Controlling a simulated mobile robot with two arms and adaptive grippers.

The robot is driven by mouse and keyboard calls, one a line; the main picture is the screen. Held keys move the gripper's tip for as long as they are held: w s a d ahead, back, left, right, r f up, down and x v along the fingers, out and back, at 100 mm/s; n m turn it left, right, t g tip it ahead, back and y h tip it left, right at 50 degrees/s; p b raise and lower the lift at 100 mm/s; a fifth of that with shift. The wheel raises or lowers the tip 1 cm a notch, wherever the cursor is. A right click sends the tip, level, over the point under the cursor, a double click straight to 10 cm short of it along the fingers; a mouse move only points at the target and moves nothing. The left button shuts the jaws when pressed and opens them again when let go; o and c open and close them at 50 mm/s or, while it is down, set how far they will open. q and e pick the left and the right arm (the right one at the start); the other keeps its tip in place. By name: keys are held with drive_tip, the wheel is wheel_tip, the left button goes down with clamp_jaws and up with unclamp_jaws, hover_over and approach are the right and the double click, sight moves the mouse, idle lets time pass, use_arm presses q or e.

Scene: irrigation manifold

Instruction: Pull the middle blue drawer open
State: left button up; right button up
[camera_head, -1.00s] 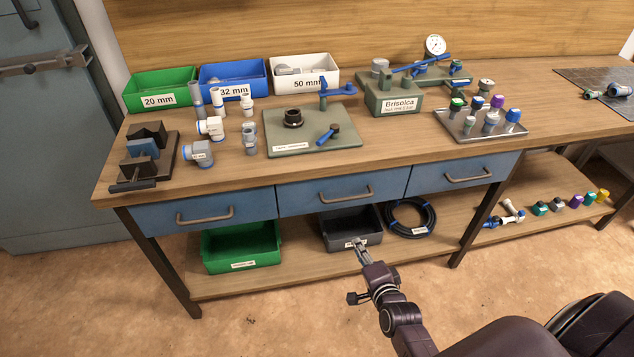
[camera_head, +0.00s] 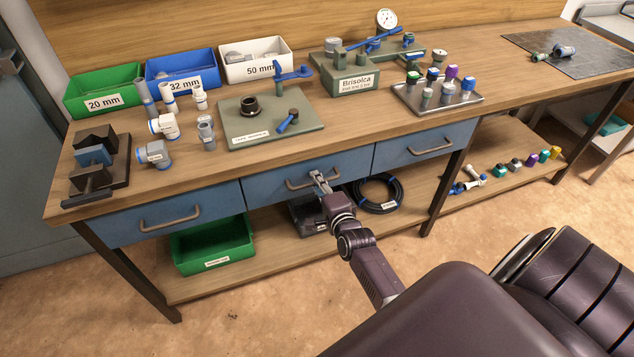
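The middle blue drawer (camera_head: 264,191) sits under the bench top, between two other blue drawers, and its front looks flush with theirs. Its grey bar handle (camera_head: 299,188) is partly covered by my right gripper. My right gripper (camera_head: 319,179) is in front of the drawer, its fingertips at the handle in the picture. I cannot tell whether the fingers touch or enclose the handle, or how far apart they are. My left gripper is not in view.
The left drawer (camera_head: 128,226) and right drawer (camera_head: 411,142) are shut. Below are a green crate (camera_head: 212,247), a dark bin (camera_head: 302,217) partly behind my arm, and a black hose coil (camera_head: 378,208). The bench top (camera_head: 350,115) above holds fittings, bins and a tray.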

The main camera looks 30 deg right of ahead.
clamp_jaws()
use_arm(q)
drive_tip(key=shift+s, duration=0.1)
